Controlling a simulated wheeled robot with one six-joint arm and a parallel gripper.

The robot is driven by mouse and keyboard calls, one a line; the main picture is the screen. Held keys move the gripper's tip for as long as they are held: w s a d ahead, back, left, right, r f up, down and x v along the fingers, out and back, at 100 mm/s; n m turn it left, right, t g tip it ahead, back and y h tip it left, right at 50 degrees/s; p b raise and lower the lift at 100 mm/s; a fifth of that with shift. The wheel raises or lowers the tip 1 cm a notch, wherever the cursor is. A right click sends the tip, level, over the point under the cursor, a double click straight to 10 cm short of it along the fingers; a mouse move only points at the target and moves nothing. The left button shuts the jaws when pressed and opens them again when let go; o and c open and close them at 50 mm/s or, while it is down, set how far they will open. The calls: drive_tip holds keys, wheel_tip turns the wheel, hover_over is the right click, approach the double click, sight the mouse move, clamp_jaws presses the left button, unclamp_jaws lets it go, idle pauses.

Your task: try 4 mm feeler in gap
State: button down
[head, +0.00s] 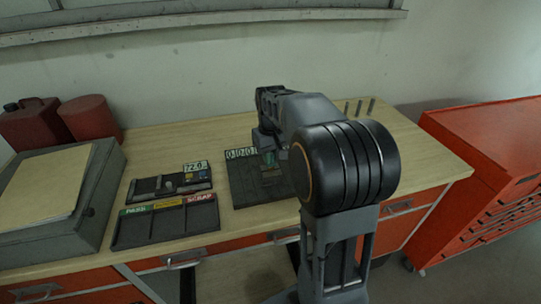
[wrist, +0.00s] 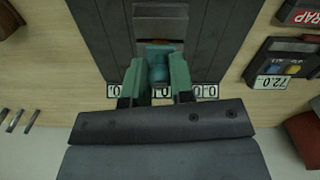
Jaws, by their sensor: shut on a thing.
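My gripper (wrist: 158,68) has two green fingers shut on a blue-teal piece (wrist: 158,52). Its size marking cannot be read, so I cannot tell if it is the 4 mm feeler. In the wrist view the piece's far end points at a grey metal block with a brownish face (wrist: 160,28) on a dark ribbed plate (wrist: 100,30). I cannot tell whether it touches the block or enters a gap. In the head view my arm hides much of the dark plate (head: 243,188), and my gripper (head: 268,160) is low over it.
White number labels (head: 240,153) line the plate's back edge. Three upright grey pins (head: 359,107) stand at the back right. A gauge reading about 72.0 (head: 196,168) and a PASS/SCRAP tray (head: 165,226) lie left. A grey case (head: 92,215) and red cans (head: 32,125) are farther left.

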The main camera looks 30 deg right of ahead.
drive_tip(key=shift+r+p, duration=0.55)
drive_tip(key=shift+r, duration=0.15)
drive_tip(key=shift+r, duration=0.15)
drive_tip(key=shift+r+p, duration=2.15)
drive_tip(key=shift+r, duration=0.3)
drive_tip(key=shift+f, duration=0.1)
